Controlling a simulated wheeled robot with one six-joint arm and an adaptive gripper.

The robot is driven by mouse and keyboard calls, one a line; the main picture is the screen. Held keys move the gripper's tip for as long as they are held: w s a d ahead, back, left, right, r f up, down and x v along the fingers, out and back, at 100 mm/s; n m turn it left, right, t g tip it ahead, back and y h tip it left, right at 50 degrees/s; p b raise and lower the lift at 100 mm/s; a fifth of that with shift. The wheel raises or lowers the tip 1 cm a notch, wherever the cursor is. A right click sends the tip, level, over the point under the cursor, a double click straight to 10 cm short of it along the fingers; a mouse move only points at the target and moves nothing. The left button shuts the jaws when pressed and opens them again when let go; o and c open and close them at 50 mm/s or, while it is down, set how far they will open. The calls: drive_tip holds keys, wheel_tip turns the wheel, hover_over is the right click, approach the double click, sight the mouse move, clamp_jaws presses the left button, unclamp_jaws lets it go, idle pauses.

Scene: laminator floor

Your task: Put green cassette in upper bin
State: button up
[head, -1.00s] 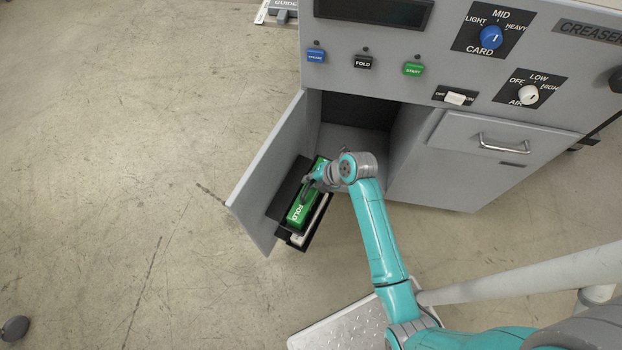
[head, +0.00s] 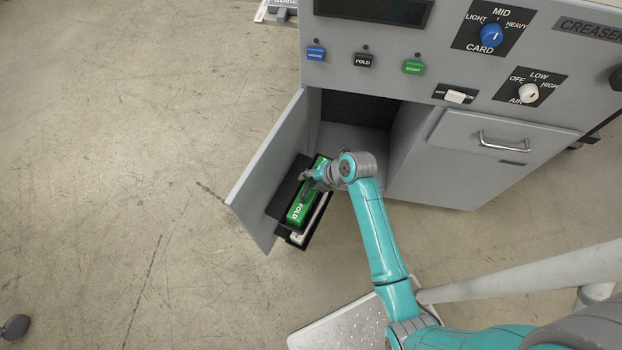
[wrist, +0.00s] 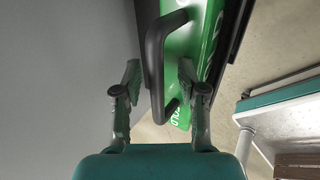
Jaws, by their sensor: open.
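The green cassette (head: 297,213), labelled FOLD, sits in the upper black bin (head: 281,203) on the inside of the open cabinet door. Its dark handle (wrist: 154,75) shows in the wrist view, where the green body (wrist: 207,38) is behind it. My gripper (head: 308,178) is over the cassette. In the wrist view my gripper (wrist: 160,72) is open, with one finger on each side of the handle and gaps showing. My wrist hides part of the cassette in the head view.
The open grey door (head: 262,175) stands close to the left of the bins. A lower black bin holding a white item (head: 297,238) is just below and right. The grey creaser machine (head: 440,160) stands behind and right.

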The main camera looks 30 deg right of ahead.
drive_tip(key=v, duration=1.2)
drive_tip(key=shift+s+f, duration=0.1)
